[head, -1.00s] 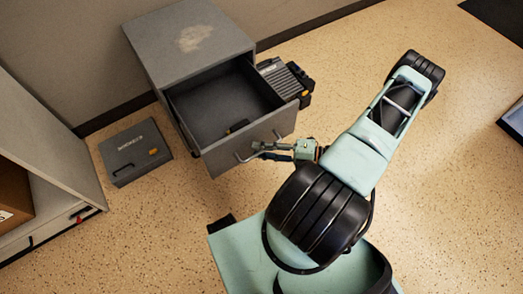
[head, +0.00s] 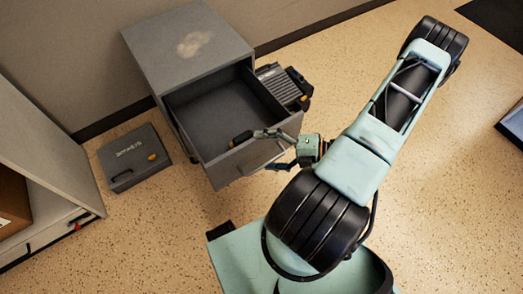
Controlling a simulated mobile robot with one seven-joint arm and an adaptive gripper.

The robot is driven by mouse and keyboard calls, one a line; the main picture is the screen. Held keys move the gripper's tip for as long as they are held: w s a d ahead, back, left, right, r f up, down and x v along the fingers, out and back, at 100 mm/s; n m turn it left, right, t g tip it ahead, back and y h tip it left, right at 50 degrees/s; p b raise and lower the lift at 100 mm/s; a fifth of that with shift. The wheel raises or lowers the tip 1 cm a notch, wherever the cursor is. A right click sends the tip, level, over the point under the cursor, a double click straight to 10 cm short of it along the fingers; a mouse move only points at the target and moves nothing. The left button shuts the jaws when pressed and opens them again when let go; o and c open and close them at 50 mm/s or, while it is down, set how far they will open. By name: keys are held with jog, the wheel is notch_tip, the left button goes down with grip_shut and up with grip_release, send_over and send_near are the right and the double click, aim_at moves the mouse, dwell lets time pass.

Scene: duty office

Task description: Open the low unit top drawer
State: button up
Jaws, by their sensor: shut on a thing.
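The low unit (head: 160,52) is a grey cabinet against the wall with a pale worn patch on top. Its top drawer (head: 212,108) is pulled well out, showing a dark interior. A small black-and-orange item (head: 240,139) lies inside near the front wall. My gripper (head: 266,150) is at the drawer front, with one finger across the front's upper part and one lower. It is shut on the drawer handle, which is mostly hidden by the fingers; the exact contact is hard to see.
A grey case (head: 133,157) with an orange latch lies on the floor left of the unit. A dark ribbed device (head: 285,85) stands against the unit's right side. A shelf unit (head: 45,165) with a brown box is at the left edge.

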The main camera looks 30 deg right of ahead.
jog(key=shift+w+d+r, duration=0.15)
jog(key=shift+r, duration=0.3)
jog(key=shift+c, duration=0.7)
jog(key=shift+s+d, duration=0.85)
jog(key=shift+d, duration=0.1)
jog(key=shift+c, duration=0.3)
jog(key=shift+s+d+r, duration=0.1)
jog(key=shift+s+d, duration=0.1)
jog(key=shift+d, duration=0.1)
jog(key=shift+c, duration=0.8)
jog(key=shift+s+d+r, duration=0.1)
jog(key=shift+s+d, duration=0.15)
jog(key=shift+s, duration=0.05)
jog(key=c, duration=0.9)
jog(key=shift+s+d, duration=0.15)
jog(key=shift+d, duration=0.05)
jog(key=c, duration=0.3)
jog(key=s+d, duration=0.4)
jog(key=d, duration=0.2)
jog(key=shift+s+d+r, duration=0.15)
jog(key=shift+s+r, duration=0.2)
jog(key=shift+r, duration=0.05)
